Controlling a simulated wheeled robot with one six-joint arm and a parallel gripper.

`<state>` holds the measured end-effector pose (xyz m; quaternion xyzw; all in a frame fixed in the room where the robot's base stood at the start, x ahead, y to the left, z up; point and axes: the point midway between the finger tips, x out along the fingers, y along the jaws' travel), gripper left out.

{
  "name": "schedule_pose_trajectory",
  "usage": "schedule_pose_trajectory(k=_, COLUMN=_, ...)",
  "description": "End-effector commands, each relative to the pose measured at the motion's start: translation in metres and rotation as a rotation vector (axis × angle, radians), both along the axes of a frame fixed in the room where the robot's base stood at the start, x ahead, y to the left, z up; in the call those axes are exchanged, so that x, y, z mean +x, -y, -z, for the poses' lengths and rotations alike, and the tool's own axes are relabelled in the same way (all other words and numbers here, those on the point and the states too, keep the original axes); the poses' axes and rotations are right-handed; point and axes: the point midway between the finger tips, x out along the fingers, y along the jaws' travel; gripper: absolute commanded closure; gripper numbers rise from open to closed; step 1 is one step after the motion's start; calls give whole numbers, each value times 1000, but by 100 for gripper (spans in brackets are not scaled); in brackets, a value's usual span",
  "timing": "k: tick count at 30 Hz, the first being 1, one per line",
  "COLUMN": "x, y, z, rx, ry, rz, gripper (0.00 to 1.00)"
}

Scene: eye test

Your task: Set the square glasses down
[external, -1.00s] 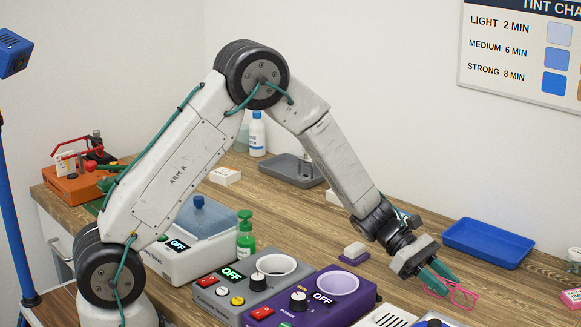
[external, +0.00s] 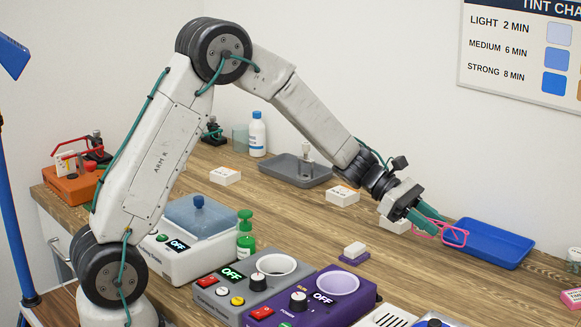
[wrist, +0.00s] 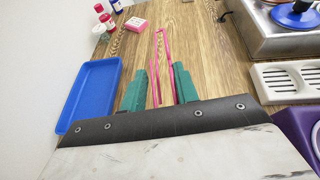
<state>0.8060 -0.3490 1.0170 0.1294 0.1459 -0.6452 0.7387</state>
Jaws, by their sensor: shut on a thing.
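The square glasses have a thin pink frame (external: 467,238). My gripper (external: 431,221) is shut on them and holds them near the left edge of the blue tray (external: 490,243) in the external view. In the wrist view the glasses (wrist: 168,62) stick out between the green fingers of my gripper (wrist: 158,72), with bare wood behind them. The blue tray lies to the left of the fingers there. The gap between the glasses and the table cannot be judged clearly.
A purple unit (external: 315,300) and a grey unit (external: 240,288) stand at the front. A white box (external: 342,194) and a grey tray (external: 293,172) lie further back. In the wrist view, a pink box (wrist: 136,24) and small bottles stand beyond the blue tray. Wood around the glasses is clear.

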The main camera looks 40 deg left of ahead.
Motion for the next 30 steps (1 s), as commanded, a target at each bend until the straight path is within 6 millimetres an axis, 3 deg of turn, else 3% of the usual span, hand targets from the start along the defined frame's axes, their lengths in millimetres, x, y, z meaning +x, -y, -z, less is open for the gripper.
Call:
schedule_pose_trajectory(k=1, x=12, y=-25, z=0, rx=2, ry=0, rz=-41, gripper=91)
schedule_pose_trajectory(k=6, x=37, y=-101, z=0, rx=9, ry=1, rz=-140, gripper=91)
schedule_pose_trajectory(k=14, x=50, y=-220, z=0, rx=19, ry=5, rz=-261, gripper=91)
schedule_pose_trajectory(k=20, x=39, y=-312, z=1, rx=25, ry=4, rz=-335, gripper=91)
schedule_pose_trajectory(k=24, x=20, y=-374, z=1, rx=28, ry=3, rz=-375, gripper=91)
schedule_pose_trajectory(k=30, x=-17, y=-438, z=2, rx=25, ry=-3, rz=-390, gripper=91)
